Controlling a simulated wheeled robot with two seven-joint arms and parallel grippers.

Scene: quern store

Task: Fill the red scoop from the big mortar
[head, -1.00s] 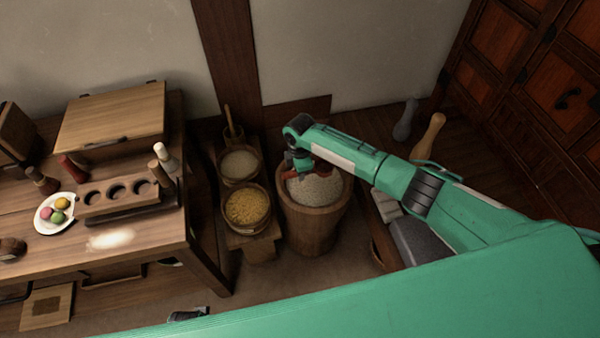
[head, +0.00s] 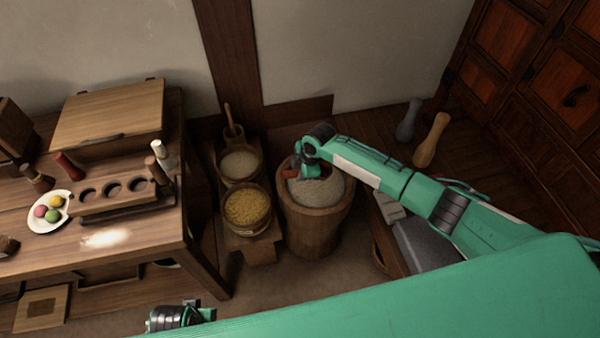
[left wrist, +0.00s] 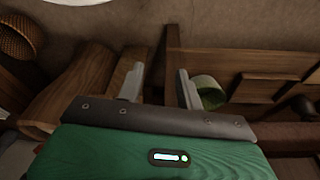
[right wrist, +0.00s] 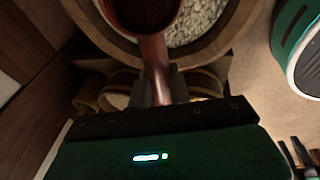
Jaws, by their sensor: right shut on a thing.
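The big mortar (head: 312,228) is a wooden tub on the floor, holding pale grain (head: 318,192). My right gripper (right wrist: 160,85) is shut on the handle of the red scoop (right wrist: 153,55). The scoop's dark bowl shows at the top of the right wrist view, over the mortar's opening, cut off by the frame edge; I cannot tell if anything is in it. In the head view a bit of the red scoop (head: 291,174) shows by the mortar's rim, mostly hidden by my wrist. My left gripper (left wrist: 157,78) is open and empty, away from the mortar.
A tub of yellow grain (head: 247,207) and a tub of pale grain (head: 239,164) stand left of the mortar. A wooden table (head: 150,222) with a plate of coloured balls (head: 48,212) is further left. A grey stone block (head: 425,243) and two pestle-like pieces (head: 431,140) are right.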

